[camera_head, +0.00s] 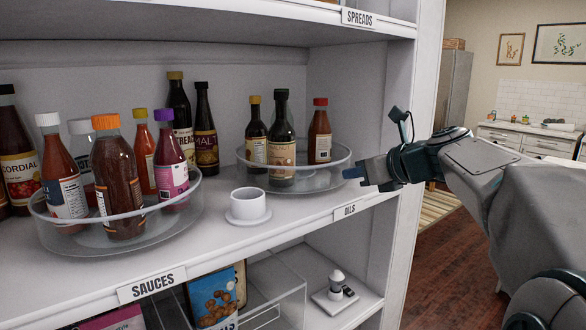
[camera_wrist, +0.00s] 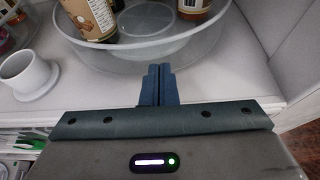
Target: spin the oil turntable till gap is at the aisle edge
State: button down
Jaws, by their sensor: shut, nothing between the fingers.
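The oil turntable (camera_head: 330,180) is a clear round tray with a raised rim, on the shelf above the OILS label (camera_head: 347,210). It holds several bottles: a dark one with a yellow cap (camera_head: 256,135), a taller black-capped one (camera_head: 281,140) and a red-capped one (camera_head: 320,135). A bare part of its floor faces the front right. My gripper (camera_head: 365,175) is shut and empty at the turntable's right front. In the wrist view its closed fingers (camera_wrist: 158,85) point at the near rim (camera_wrist: 130,58); I cannot tell whether they touch.
A white cup on a saucer (camera_head: 248,207) stands left of the oil turntable. The sauces turntable (camera_head: 150,222) with several bottles is further left. The shelf's right upright (camera_head: 405,140) is close behind my gripper. A lower shelf holds a small grinder-like item (camera_head: 336,285).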

aim_at(324, 177)
jog(key=shift+w+a, duration=0.4)
jog(key=shift+s+a, duration=0.1)
jog(key=shift+s+a, duration=0.7)
jog(key=shift+s, duration=0.1)
jog(key=shift+s+a+p, duration=0.2)
jog(key=shift+a, duration=0.35)
jog(key=shift+s+a+p, duration=0.15)
jog(key=shift+s+a, duration=0.05)
jog(key=shift+a, duration=0.3)
jog(key=s+d, duration=0.1)
jog(key=s, duration=0.2)
jog(key=shift+d, duration=0.35)
